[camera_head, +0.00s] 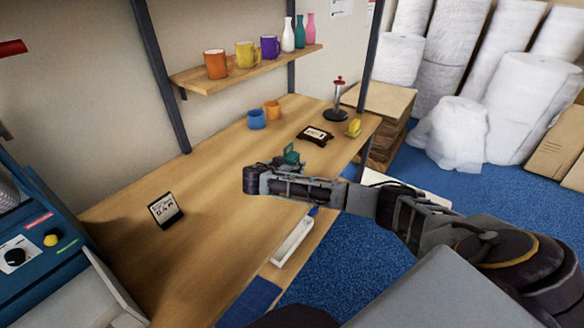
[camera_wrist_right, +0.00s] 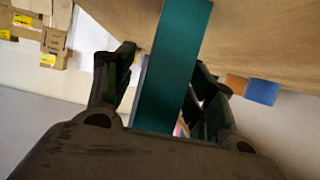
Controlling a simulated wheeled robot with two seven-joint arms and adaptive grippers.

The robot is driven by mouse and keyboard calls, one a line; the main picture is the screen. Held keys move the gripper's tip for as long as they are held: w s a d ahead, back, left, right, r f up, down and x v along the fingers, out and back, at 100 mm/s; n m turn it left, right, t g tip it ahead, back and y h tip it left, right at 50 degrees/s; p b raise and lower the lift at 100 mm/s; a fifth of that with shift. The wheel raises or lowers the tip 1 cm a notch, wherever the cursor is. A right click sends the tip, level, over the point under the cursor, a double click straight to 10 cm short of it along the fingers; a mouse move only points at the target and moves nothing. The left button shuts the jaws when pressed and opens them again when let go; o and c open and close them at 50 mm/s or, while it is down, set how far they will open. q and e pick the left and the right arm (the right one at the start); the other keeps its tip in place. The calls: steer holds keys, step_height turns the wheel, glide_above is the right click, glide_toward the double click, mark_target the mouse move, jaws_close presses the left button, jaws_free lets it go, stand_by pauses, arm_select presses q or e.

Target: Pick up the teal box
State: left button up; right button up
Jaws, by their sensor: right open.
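The teal box (camera_head: 291,153) stands on the wooden table, mostly hidden behind my right gripper (camera_head: 283,166) in the head view. In the right wrist view the teal box (camera_wrist_right: 172,65) appears as a tall upright-looking strip between the two fingers of my right gripper (camera_wrist_right: 163,80). The fingers are spread, one on each side of the box. I cannot tell whether either finger touches it. My left gripper is not in view.
A small display (camera_head: 165,209) stands at left. A shelf (camera_head: 250,71) holds mugs and bottles. The table's middle is clear.

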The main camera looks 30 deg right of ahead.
mark_target(292, 156)
stand_by(0.4)
steer(key=c, duration=1.2)
steer(key=shift+o, duration=0.2)
steer(key=shift+r, duration=0.15)
steer(key=shift+r+b, duration=0.4)
steer(key=shift+r, duration=4.5)
